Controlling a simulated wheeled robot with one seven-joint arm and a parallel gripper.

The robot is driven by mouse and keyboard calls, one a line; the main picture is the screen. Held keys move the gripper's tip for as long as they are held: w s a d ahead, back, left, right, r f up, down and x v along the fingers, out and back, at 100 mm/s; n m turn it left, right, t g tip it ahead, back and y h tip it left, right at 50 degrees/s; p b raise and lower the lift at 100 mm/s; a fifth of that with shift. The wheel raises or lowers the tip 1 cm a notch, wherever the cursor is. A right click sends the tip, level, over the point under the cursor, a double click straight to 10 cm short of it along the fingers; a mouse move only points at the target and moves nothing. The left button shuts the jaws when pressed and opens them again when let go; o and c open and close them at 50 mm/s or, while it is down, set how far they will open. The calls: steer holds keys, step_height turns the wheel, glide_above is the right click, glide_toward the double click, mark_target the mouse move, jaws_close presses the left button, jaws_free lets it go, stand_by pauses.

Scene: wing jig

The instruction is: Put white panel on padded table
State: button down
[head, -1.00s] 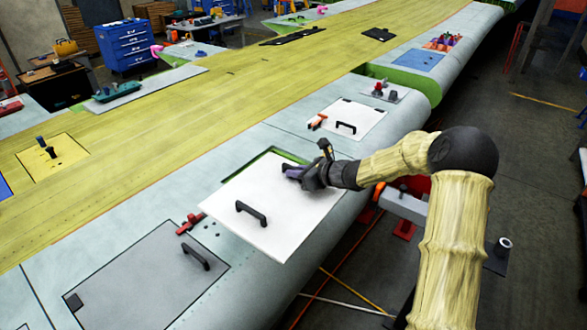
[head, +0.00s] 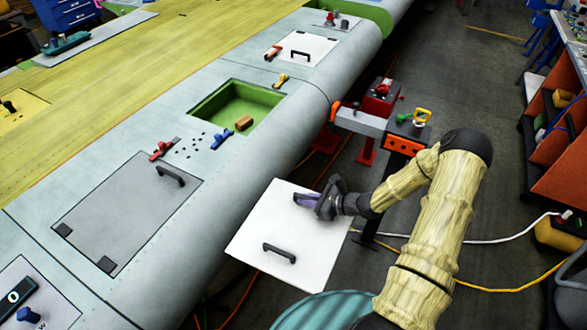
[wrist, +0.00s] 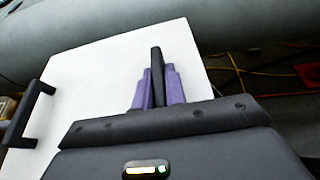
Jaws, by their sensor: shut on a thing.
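The white panel (head: 285,222) is a flat white plate with two black handles. It hangs in the air beside the wing edge, clear of the wing surface. My gripper (head: 310,199) is shut on the panel's far handle; its near handle (head: 279,253) is free. In the wrist view the panel (wrist: 105,85) fills the left and middle, and the purple fingers of my gripper (wrist: 158,88) close around a black handle. I cannot make out a padded table for certain in these views.
The wing (head: 215,140) runs along the left, with an open green-lined bay (head: 228,112) holding a small brown block. A grey panel (head: 125,212) lies nearer. A stand with tools (head: 385,125) is beyond my gripper. An orange-sided bench (head: 560,150) is at right. Cables cross the floor.

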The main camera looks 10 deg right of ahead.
steer(key=s+f+b, duration=0.7)
steer(key=f, duration=0.6)
steer(key=shift+s+d, duration=0.15)
steer(key=shift+s, duration=0.25)
